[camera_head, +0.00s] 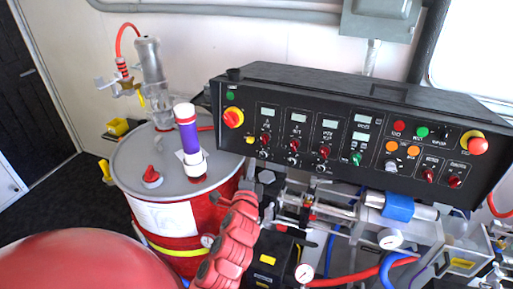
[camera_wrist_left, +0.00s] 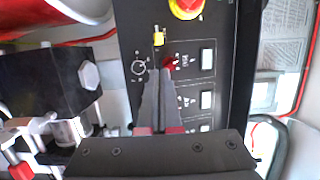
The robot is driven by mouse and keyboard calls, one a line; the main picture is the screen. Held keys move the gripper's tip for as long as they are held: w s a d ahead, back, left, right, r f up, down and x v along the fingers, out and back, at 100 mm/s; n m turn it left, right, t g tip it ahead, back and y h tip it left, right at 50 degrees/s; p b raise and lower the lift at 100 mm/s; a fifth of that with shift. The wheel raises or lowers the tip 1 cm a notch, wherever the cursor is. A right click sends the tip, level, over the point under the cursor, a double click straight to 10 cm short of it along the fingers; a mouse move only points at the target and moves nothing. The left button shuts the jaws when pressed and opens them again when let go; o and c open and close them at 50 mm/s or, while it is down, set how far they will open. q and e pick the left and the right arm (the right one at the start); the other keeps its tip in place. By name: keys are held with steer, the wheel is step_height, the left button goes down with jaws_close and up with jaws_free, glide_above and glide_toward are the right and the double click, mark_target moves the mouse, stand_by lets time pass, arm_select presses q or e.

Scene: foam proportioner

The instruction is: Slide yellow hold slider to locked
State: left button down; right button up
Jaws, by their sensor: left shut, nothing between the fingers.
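The small yellow slider (camera_head: 249,140) sits near the left end of the black control panel (camera_head: 345,95), below and right of the red knob on a yellow ring (camera_head: 232,117). In the left wrist view the yellow slider (camera_wrist_left: 158,38) is just above my fingertips. My left gripper (camera_wrist_left: 157,72) is shut with nothing between its fingers. Its tips appear between a dial (camera_wrist_left: 139,68) and a small red knob (camera_wrist_left: 169,62). A gap shows between tips and slider in the picture; I cannot tell their distance to the panel. My right gripper is not in view.
A red drum (camera_head: 155,215) with a grey lid stands left of the panel, a purple and white cylinder (camera_head: 188,135) above it. Pipework and gauges (camera_head: 390,238) crowd the area below the panel. A dark block (camera_wrist_left: 45,75) lies left of my fingers in the wrist view.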

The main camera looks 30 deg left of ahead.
mark_target(250, 142)
arm_select(q)
steer(key=p+x, duration=0.3)
steer(key=x, duration=0.5)
steer(key=shift+w+a+r+p, duration=0.1)
steer(key=shift+w+r+p, duration=0.1)
steer(key=shift+w+p, duration=0.15)
steer(key=shift+w+a+f, duration=0.2)
steer(key=shift+w+a, duration=0.1)
steer(key=shift+w, duration=0.25)
steer(key=shift+s+a+r+p, duration=0.1)
steer(key=shift+s+a+p, duration=0.05)
steer(key=shift+a, duration=0.5)
steer(key=shift+s+a+p, duration=0.15)
steer(key=shift+a, duration=0.45)
steer(key=shift+s, duration=0.1)
